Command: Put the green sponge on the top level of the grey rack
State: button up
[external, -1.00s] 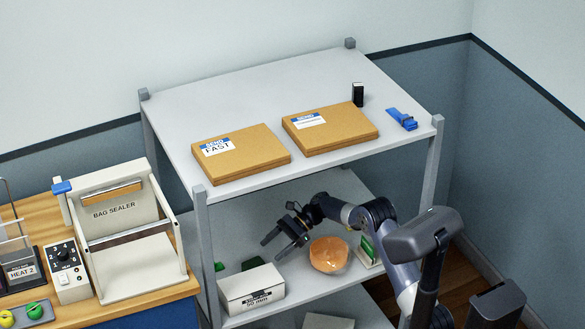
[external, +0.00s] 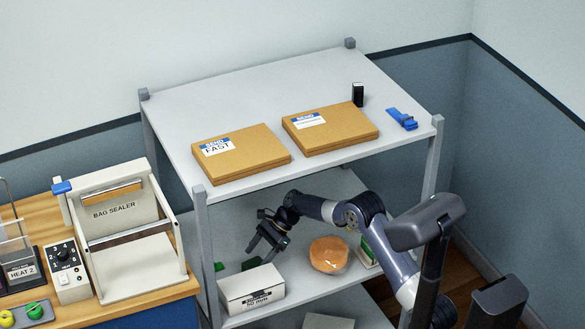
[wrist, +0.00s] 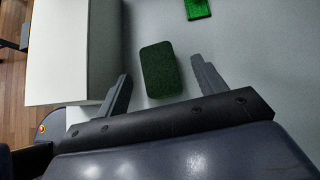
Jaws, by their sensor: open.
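The green sponge appears to be the dark green, rounded block (wrist: 160,68) in the wrist view. It lies flat on the middle level of the grey rack (external: 270,88), just behind the white box; it also shows in the external view (external: 251,263). My gripper (external: 265,252) is open and empty above that level, close to the sponge. In the wrist view the sponge appears between my two fingers (wrist: 161,67), with a gap on either side. I cannot tell the fingertips' height over it. The rack's top level has bare room around two cardboard packages.
The white box (external: 250,290) stands close beside my left finger. A brighter green item (wrist: 197,9) lies beyond the sponge. An orange round object (external: 329,255) and an upright green item (external: 370,250) are to the right. Cardboard packages (external: 240,155) (external: 330,129) lie on top.

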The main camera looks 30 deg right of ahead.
aim_at(254, 263)
jog(key=x, duration=0.4)
jog(key=shift+d+f, duration=0.15)
jog(key=shift+f, duration=0.1)
jog(key=c, duration=1.1)
jog(key=shift+c, duration=0.2)
